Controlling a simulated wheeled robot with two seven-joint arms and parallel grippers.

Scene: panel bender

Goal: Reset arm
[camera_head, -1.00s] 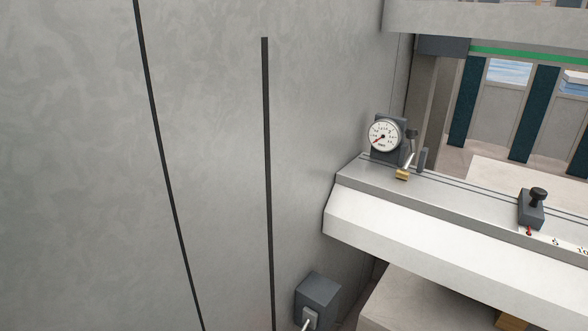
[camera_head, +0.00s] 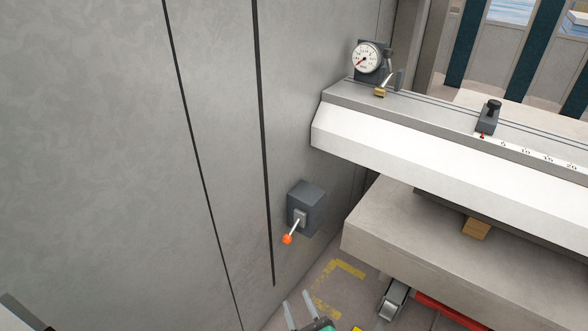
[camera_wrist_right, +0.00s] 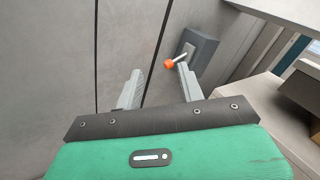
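My right gripper (camera_head: 300,309) shows at the bottom edge of the head view, its two grey fingers apart and nothing between them. In the right wrist view the fingers (camera_wrist_right: 156,84) are also apart and empty. The grey switch box (camera_head: 307,207) is fixed to the wall, with a short lever ending in an orange knob (camera_head: 287,239). The knob (camera_wrist_right: 170,64) shows beyond the fingertips in the wrist view, apart from them. The lever slopes down and left in the head view. My left gripper cannot be made out.
A machine beam (camera_head: 400,135) with a dial gauge (camera_head: 365,58) and a black-knobbed slider (camera_head: 488,117) juts out at the right. Below it is a grey slab (camera_head: 400,225) with a wooden block (camera_head: 476,229). Yellow-marked floor (camera_head: 330,285) lies beneath. The large wall (camera_head: 100,150) fills the left.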

